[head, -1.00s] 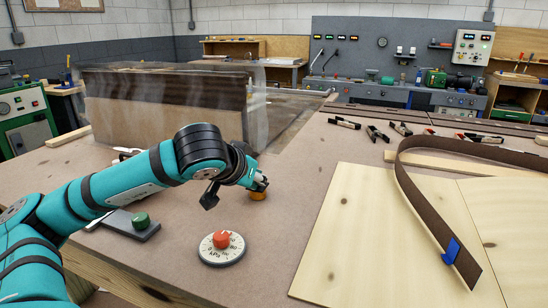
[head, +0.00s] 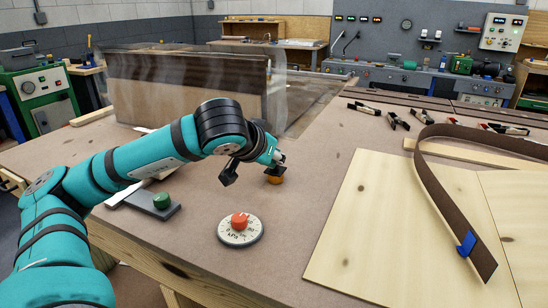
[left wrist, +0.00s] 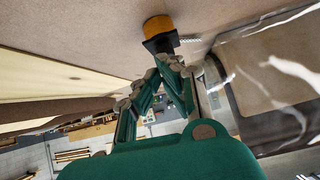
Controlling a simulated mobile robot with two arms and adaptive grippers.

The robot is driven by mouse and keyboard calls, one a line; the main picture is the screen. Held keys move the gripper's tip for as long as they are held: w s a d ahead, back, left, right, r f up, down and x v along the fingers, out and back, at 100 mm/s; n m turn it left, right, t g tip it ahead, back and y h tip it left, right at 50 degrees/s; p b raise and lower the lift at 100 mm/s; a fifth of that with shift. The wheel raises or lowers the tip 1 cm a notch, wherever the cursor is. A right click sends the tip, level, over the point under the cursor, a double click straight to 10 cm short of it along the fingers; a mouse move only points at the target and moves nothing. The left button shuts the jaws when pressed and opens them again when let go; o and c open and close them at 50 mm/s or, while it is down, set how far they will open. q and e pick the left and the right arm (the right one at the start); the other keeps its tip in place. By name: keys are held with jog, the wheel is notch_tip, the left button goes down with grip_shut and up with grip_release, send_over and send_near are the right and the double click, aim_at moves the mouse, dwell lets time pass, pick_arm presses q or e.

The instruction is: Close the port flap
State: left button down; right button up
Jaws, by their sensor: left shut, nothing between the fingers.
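My left gripper (head: 278,160) is shut and empty, low over the middle of the bench. Its fingertips come together close to a small orange round piece (head: 275,180) on the bench. In the left wrist view the orange piece (left wrist: 158,25) is just beyond the dark tips of my left gripper (left wrist: 162,48); I cannot tell whether they touch. The vacuum bag (head: 276,95) is clear film around a dark-topped brown panel (head: 185,95) behind my arm. I cannot make out a port flap for certain. My right gripper is not in view.
A white kPa dial with a red knob (head: 240,229) lies in front of my gripper. A grey block with a green button (head: 162,200) is to its left. Pale boards (head: 400,230) and a curved brown strip (head: 440,185) lie right. Several clamps (head: 398,122) lie behind.

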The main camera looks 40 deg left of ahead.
pick_arm(q)
jog(key=v, duration=1.2)
jog(key=shift+r, duration=0.1)
